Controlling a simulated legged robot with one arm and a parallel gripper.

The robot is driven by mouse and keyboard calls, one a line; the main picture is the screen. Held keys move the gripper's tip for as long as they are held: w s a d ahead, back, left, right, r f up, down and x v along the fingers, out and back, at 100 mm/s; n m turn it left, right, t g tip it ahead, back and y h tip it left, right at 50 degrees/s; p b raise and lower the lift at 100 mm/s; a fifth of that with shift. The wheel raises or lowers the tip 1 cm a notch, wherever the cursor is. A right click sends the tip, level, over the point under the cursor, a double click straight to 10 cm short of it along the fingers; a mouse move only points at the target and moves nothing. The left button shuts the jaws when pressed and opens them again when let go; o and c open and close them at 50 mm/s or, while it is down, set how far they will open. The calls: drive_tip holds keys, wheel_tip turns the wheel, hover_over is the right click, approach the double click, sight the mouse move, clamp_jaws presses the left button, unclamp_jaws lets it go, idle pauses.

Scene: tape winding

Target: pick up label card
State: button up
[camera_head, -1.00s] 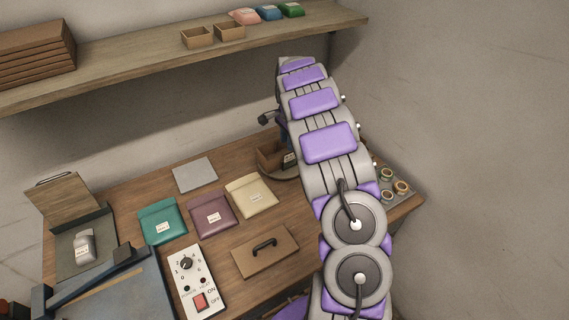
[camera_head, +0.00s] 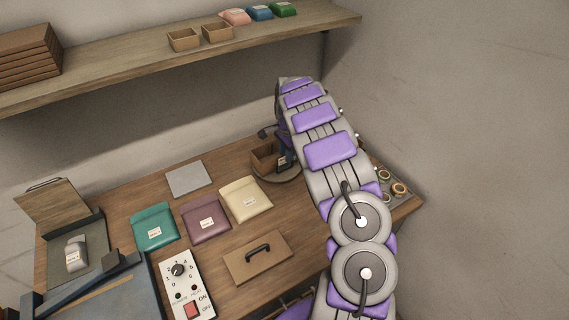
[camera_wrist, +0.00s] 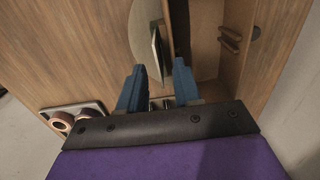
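A thin upright card, seen nearly edge-on with a pale face and dark edge, appears to be the label card (camera_wrist: 157,48). In the wrist view it stands beside the open brown box (camera_wrist: 208,45), over a round disc (camera_wrist: 143,30). My gripper (camera_wrist: 159,68) is open, its two blue-grey fingers apart with the card's near end in the gap between them; I cannot tell whether either touches it. In the head view the box (camera_head: 264,157) sits on the round base, and my gripper (camera_head: 284,160) is at its right side, partly hiding the card.
A tray of tape rolls (camera_head: 393,188) lies at the table's right edge. Teal (camera_head: 154,227), plum (camera_head: 205,219) and cream (camera_head: 246,199) pouches lie left of the box. A handled wooden lid (camera_head: 257,257) and a control panel (camera_head: 188,286) are nearer. The shelf (camera_head: 150,57) overhangs behind.

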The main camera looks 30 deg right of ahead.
sight(282, 158)
drive_tip(key=shift+d, duration=0.4)
drive_tip(key=shift+c, duration=0.6)
drive_tip(key=shift+d+f, duration=0.1)
drive_tip(key=shift+c, duration=0.6)
drive_tip(key=shift+a, duration=0.3)
drive_tip(key=shift+c, duration=0.9)
drive_tip(key=shift+a+r, duration=0.2)
drive_tip(key=shift+a, duration=0.45)
drive_tip(key=shift+a+r, duration=0.15)
drive_tip(key=shift+a, duration=0.45)
clamp_jaws()
drive_tip(key=shift+d+f, duration=0.15)
drive_tip(key=shift+d, duration=0.5)
drive_tip(key=shift+d+f, duration=0.15)
drive_tip(key=shift+d, duration=0.5)
drive_tip(key=shift+a+r, duration=0.25)
drive_tip(key=shift+a, duration=0.1)
drive_tip(key=r, duration=0.1)
drive_tip(key=a+r, duration=0.1)
drive_tip(key=r, duration=0.2)
drive_tip(key=shift+a+r+p, duration=0.3)
drive_tip(key=shift+p, duration=0.1)
drive_tip(key=shift+d+r+p, duration=0.15)
drive_tip(key=shift+r+p, duration=0.05)
drive_tip(key=shift+r, duration=1.15)
drive_tip(key=shift+d+r+p, duration=0.1)
drive_tip(key=shift+r+p, duration=0.05)
drive_tip(key=shift+r, duration=1.15)
